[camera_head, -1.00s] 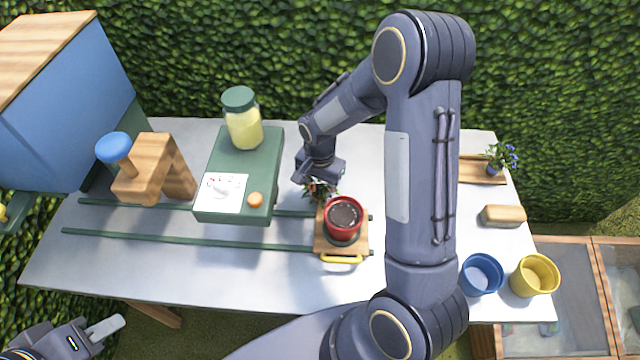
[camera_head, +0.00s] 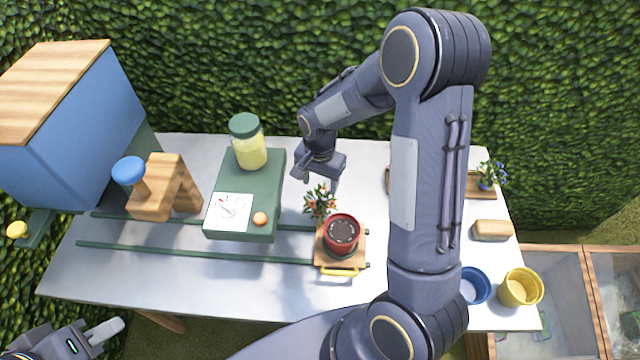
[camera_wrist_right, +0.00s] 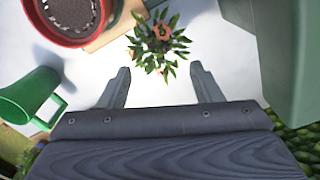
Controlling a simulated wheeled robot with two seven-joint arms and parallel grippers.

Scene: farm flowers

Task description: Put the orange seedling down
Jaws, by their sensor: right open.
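The orange seedling (camera_head: 319,202), a small leafy plant with orange flowers, is at the back left of the red pot (camera_head: 341,234). In the right wrist view the seedling (camera_wrist_right: 158,45) is seen from above over the white table. Its base is hidden by leaves, so I cannot tell exactly what it rests on. The red pot holds dark soil and sits on a wooden carriage (camera_head: 329,262) with a yellow handle. My right gripper (camera_wrist_right: 160,72) is open and empty, with the seedling just beyond its fingertips. My left gripper (camera_head: 104,331) is low at the left, away from the table.
A green machine (camera_head: 232,232) with a jar (camera_head: 249,145) stands left of the seedling. Green rails (camera_head: 190,253) run along the table. A green mug (camera_wrist_right: 28,95) shows in the right wrist view. Blue (camera_head: 474,287) and yellow (camera_head: 520,288) pots stand at the right.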

